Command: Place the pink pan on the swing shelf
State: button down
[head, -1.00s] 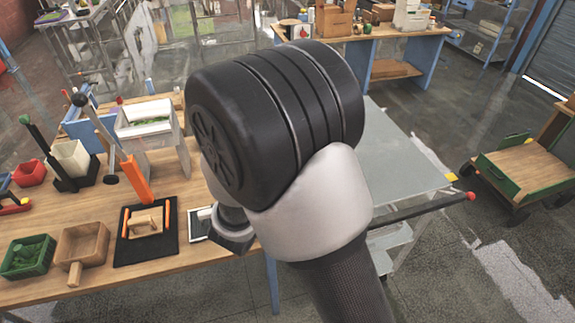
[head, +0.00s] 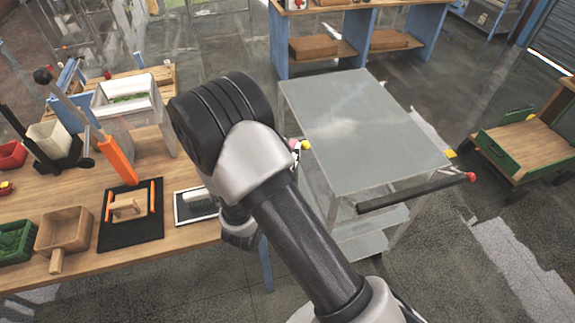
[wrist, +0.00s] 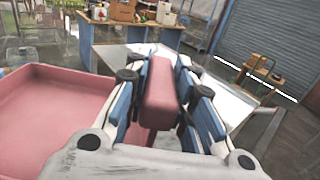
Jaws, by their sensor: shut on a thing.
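The pink pan (wrist: 48,108) shows in the wrist view at the left, a shallow square tray with raised walls. Its thick pink handle (wrist: 160,95) lies between the blue pads of my gripper (wrist: 162,75). My gripper is shut on the handle, and the pan extends to the left of the fingers. In the head view my own arm hides the gripper and the pan. I cannot tell for sure which surface is the swing shelf. A grey cart (head: 360,130) with a bare flat top stands right of my arm in the head view.
A wooden workbench (head: 190,240) at the left holds a wooden scoop box (head: 66,229), a green bin (head: 16,241), a black mat (head: 130,238) and a white hopper (head: 128,98). The cart's black bar (head: 415,193) sticks out to the right. A green-sided trolley (head: 530,150) stands far right.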

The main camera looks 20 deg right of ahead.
jog(key=shift+f, duration=2.15)
jog(key=shift+f+b, duration=0.2)
jog(key=shift+b, duration=0.2)
jog(key=c, duration=1.4)
grip_release()
jog(key=shift+o, duration=0.2)
